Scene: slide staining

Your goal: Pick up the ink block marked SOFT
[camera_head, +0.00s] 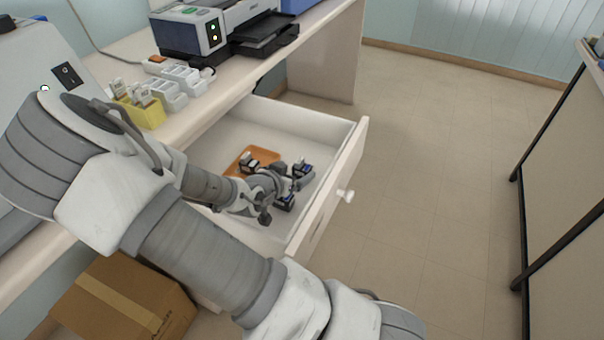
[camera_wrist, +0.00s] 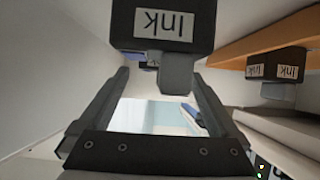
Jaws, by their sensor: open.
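An open white drawer (camera_head: 343,150) under the bench holds several dark ink blocks. One ink block (camera_head: 249,158) sits at the orange tray (camera_head: 232,166). Another block (camera_head: 303,168) and a third block (camera_head: 285,203) are close around my gripper (camera_head: 281,188), which is low in the drawer. In the wrist view my gripper (camera_wrist: 160,80) is open, and a black block labelled "Ink" (camera_wrist: 165,24), seen upside down, is just ahead of its fingertips. A second "Ink" block (camera_wrist: 275,66) is to the right. I cannot read SOFT on any block.
A printer (camera_head: 240,25), white containers (camera_head: 180,85) and a yellow holder (camera_head: 145,112) stand on the bench. A cardboard box (camera_head: 125,305) is on the floor.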

